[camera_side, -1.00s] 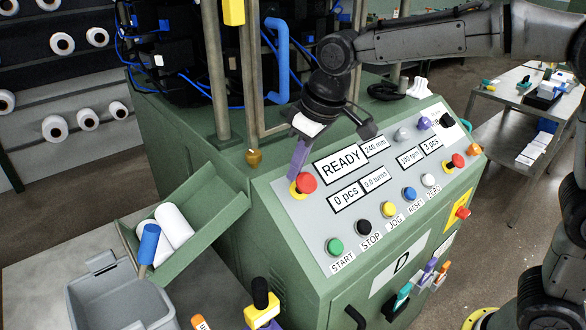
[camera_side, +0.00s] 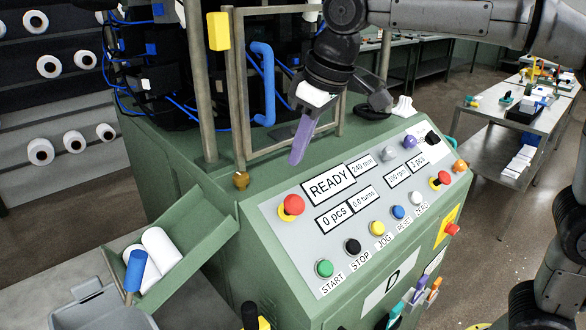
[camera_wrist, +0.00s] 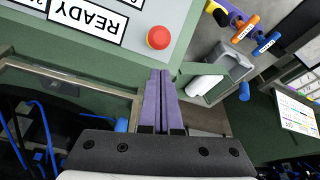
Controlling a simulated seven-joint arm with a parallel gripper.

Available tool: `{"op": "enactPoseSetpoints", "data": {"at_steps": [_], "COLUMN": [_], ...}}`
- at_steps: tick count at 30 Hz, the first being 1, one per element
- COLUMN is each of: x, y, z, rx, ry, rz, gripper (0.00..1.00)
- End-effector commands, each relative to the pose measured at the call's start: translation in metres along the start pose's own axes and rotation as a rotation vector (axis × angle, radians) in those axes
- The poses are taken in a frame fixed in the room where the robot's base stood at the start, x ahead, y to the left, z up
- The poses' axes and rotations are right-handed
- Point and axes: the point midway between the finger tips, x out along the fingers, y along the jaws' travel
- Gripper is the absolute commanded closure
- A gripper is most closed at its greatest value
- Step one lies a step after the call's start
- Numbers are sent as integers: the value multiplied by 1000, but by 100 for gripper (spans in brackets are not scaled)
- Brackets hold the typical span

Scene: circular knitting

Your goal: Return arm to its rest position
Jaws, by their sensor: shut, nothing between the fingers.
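My gripper (camera_side: 300,142) has two purple fingers. They are shut against each other with nothing between them, and hang in the air above the back edge of the sloped control panel (camera_side: 290,238). In the wrist view the closed fingers (camera_wrist: 160,78) point toward the red mushroom button (camera_wrist: 159,37) and are apart from it. In the side view that red button (camera_side: 292,206) sits on a yellow ring at the panel's left end. The panel's displays read READY, 0 pcs and 0.0 turns.
A metal frame (camera_side: 233,90) and a blue handle (camera_side: 263,80) stand close behind my gripper. A green chute (camera_side: 205,228) with white rolls (camera_side: 160,248) is at the left, beside a grey bin (camera_side: 95,300). A work table (camera_side: 490,145) stands at the far right.

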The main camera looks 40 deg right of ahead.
Motion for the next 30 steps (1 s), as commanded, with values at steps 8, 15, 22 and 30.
{"op": "enactPoseSetpoints", "data": {"at_steps": [8,15,22,30], "x": [-13,-26,-70,-57], "y": [0,10,43,58], "z": [-1,0,67,190], "rx": [0,22,120,246], "ry": [2,32,107,164], "rz": [0,8,49,107], "gripper": [100,100,100,100]}}
